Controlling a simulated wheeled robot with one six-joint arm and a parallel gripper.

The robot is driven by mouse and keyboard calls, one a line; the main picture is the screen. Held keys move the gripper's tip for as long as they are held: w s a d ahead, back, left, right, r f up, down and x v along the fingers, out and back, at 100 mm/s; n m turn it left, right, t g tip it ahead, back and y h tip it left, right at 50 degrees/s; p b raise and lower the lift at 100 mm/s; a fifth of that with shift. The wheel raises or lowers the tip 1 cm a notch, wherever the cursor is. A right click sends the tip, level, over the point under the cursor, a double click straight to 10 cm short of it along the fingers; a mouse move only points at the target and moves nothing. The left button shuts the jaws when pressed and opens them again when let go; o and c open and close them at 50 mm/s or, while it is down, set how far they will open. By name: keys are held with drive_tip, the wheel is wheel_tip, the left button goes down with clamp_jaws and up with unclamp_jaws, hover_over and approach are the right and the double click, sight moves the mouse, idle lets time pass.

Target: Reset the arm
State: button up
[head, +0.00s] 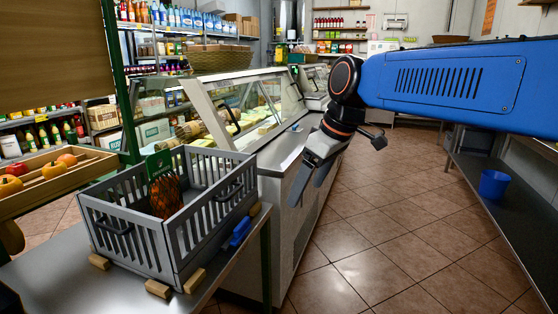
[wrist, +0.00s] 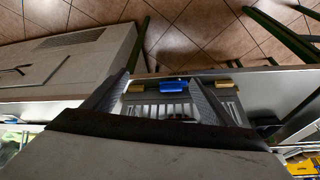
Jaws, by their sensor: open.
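My gripper (head: 310,179) hangs from the end of the blue arm in the head view, to the right of the grey crate (head: 160,243) and in front of the glass counter. Its fingers point down and are apart, with nothing between them. In the wrist view my gripper (wrist: 163,92) shows its two fingers spread. The crate (wrist: 160,110) and a blue piece (wrist: 174,85) at its edge show beyond them, apart from the fingers.
The crate stands on a metal table (head: 75,262) and holds a netted orange bag (head: 165,195). A glass display counter (head: 250,108) stands behind. A blue bucket (head: 494,185) sits on a low shelf at the right. The tiled floor (head: 375,235) between is clear.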

drive_tip(key=s+d+f+m+t+h, duration=0.1)
drive_tip(key=s+d+f+m, duration=0.4)
drive_tip(key=s+d+f, duration=0.4)
drive_tip(key=s+d+f+m+t+h, duration=0.1)
drive_tip(key=s+d+f+m, duration=0.5)
drive_tip(key=d, duration=0.8)
drive_tip(key=s+f+h, duration=0.1)
drive_tip(key=s+f, duration=0.2)
drive_tip(key=s, duration=0.2)
drive_tip(key=shift+s+h, duration=0.3)
drive_tip(key=shift+d+f, duration=0.1)
